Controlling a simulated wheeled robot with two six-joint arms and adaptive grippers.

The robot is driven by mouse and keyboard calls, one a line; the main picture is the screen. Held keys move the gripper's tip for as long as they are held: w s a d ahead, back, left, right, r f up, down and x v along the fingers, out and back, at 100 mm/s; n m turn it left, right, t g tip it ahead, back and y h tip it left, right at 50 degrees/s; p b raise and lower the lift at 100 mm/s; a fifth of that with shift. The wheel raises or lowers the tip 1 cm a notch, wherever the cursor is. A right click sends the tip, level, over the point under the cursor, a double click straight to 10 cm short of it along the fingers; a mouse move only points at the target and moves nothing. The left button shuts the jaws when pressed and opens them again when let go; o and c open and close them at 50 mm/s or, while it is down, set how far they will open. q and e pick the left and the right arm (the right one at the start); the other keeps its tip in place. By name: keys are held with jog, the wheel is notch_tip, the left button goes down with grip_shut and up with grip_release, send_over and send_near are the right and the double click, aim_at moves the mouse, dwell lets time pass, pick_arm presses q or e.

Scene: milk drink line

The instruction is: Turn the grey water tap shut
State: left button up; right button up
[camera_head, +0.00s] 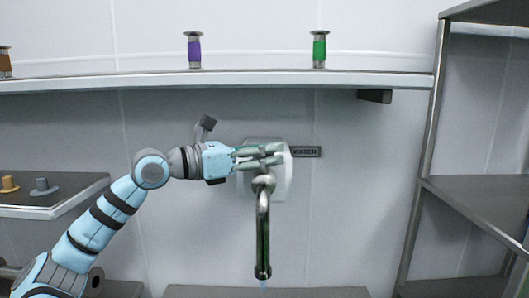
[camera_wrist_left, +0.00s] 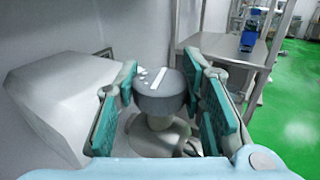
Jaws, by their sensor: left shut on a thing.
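The water tap (camera_head: 263,235) stands out from a pale wall plate (camera_head: 281,188), its long metal spout hanging down. A faint bluish trace of water shows just under the spout's tip. My left gripper (camera_head: 272,157) reaches in from the left at the top of the tap and is shut on its grey round knob (camera_wrist_left: 160,88). In the left wrist view the knob, with a white mark on its face, sits between the teal finger pads. In the head view the fingers largely hide the knob. My right gripper is not in view.
A WATER sign (camera_head: 306,152) is right of the tap. A wall shelf (camera_head: 220,80) above carries a purple-banded holder (camera_head: 194,50) and a green-banded one (camera_head: 319,50). A metal rack (camera_head: 470,190) stands at right. A side shelf (camera_head: 60,207) at left holds small pegs.

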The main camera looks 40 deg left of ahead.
pick_arm(q)
jog(key=m+g+h+p, duration=0.1)
jog(key=h, duration=0.1)
jog(key=shift+r+m+g+h, duration=0.15)
jog(key=shift+m+g+h, duration=0.15)
jog(key=shift+m+h, duration=0.1)
jog(key=shift+m+g+h+p, duration=0.4)
jog(key=shift+m+h+p, duration=0.15)
jog(key=shift+m+h, duration=0.05)
jog(key=o, duration=1.2)
jog(key=shift+a, duration=0.1)
jog(key=shift+c, duration=0.2)
notch_tip(320, 180, up, 10)
jog(key=shift+f, duration=0.15)
